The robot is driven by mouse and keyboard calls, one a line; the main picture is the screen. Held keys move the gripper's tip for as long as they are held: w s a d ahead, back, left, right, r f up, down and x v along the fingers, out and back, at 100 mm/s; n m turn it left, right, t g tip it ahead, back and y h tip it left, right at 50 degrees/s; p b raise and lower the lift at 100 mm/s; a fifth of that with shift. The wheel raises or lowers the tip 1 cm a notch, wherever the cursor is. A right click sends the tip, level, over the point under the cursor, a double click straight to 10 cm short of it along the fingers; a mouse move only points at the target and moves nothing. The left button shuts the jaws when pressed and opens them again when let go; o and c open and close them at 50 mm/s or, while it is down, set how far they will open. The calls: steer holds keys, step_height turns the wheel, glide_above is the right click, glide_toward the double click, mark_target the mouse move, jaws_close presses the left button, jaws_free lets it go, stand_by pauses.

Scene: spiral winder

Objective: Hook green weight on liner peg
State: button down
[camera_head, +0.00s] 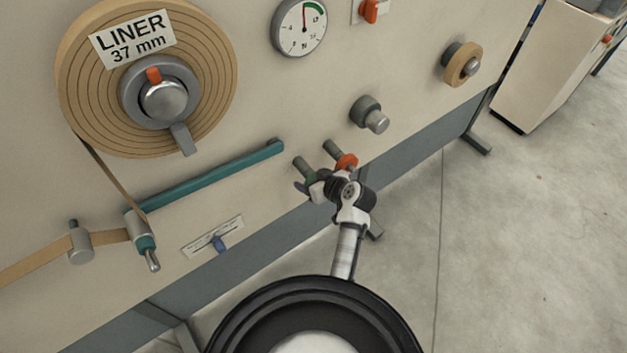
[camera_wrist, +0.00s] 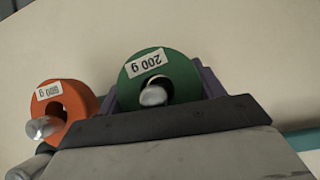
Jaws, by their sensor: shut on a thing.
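The green weight (camera_wrist: 187,78) is a ring labelled 200 g. In the wrist view a metal peg end (camera_wrist: 153,96) shows in its hole, so it appears to be around a storage peg. My gripper (camera_wrist: 160,92) is shut on it, with purple finger edges at both sides. In the head view my gripper (camera_head: 315,186) is at the panel's lower edge and mostly hides the green weight (camera_head: 311,179). At the left, below the LINER roll (camera_head: 215,75), a teal arm (camera_head: 210,178) ends in a roller with a bare metal peg (camera_head: 152,262).
An orange weight (camera_head: 347,161) hangs on the neighbouring peg, close to my gripper; it also shows in the wrist view (camera_wrist: 78,97). A scale plate with a blue pointer (camera_head: 219,243) lies under the teal arm.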

steer(key=shift+c, duration=0.8)
jaws_free()
steer(key=shift+s, duration=0.1)
steer(key=b+v, duration=0.2)
steer(key=v, duration=1.1)
steer(key=shift+s+d+r, duration=0.15)
steer(key=shift+s+r, duration=0.05)
steer(key=shift+r, duration=0.05)
